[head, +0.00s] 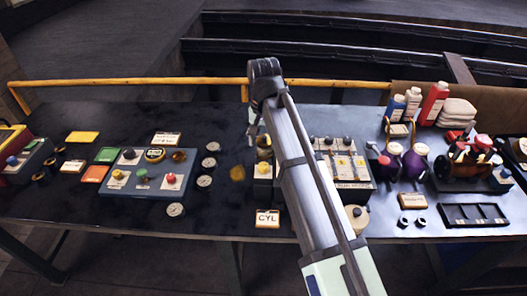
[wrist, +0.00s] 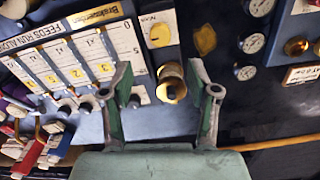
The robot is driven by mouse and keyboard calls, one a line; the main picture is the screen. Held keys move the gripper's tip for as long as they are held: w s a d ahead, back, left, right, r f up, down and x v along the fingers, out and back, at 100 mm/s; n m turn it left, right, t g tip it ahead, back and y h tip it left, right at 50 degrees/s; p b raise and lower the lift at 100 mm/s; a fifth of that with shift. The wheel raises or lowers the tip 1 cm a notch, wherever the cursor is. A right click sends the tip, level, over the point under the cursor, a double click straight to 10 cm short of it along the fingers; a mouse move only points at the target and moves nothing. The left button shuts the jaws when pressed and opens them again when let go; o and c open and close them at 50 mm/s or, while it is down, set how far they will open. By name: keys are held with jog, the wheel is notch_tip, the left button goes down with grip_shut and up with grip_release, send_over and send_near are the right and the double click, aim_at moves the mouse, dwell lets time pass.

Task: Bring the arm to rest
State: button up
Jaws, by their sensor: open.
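My gripper (wrist: 161,92) is open in the wrist view, its two green-sided fingers spread wide with nothing held between them. Beyond the gap, a brass cylindrical fitting (wrist: 171,85) shows on the workbench side; I cannot tell how far it is from the fingertips. In the head view my arm reaches from the lower right up to the middle of the bench, and my gripper (head: 254,125) is mostly hidden behind the wrist, over the bench left of the grey lever panel (head: 350,165).
The dark bench (head: 110,215) carries a blue control box (head: 150,190), round gauges (head: 205,181), a CYL card (head: 267,218), bottles (head: 434,103) and a black tray (head: 472,223). A yellow rail (head: 130,81) runs along the back edge. The bench's front left is mostly clear.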

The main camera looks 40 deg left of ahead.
jog(key=shift+r, duration=0.9)
jog(key=d+f+m+p, duration=0.1)
jog(key=d+f+p, duration=0.15)
jog(key=d, duration=2.65)
jog(key=s+d+f+m+g+b, duration=0.15)
jog(key=d+f, duration=0.35)
jog(key=f, duration=0.6)
jog(key=s+d+f+g, duration=0.1)
jog(key=s+d+f, duration=0.1)
jog(key=d+f, duration=0.65)
jog(key=s+d+f+m+g+b, duration=0.1)
jog(key=d+f, duration=0.2)
jog(key=f, duration=1)
jog(key=s+d+f+g+b, duration=0.1)
jog(key=s+d+f, duration=0.2)
jog(key=s+f, duration=0.4)
jog(key=s+d+f+m+g, duration=0.1)
jog(key=s+d+f, duration=0.2)
jog(key=s+f, duration=0.5)
jog(key=s+d+f+g+b, duration=0.1)
jog(key=s+d+f, duration=0.3)
jog(key=s+f, duration=0.3)
jog(key=shift+b+x, duration=0.35)
jog(key=shift+x, duration=0.55)
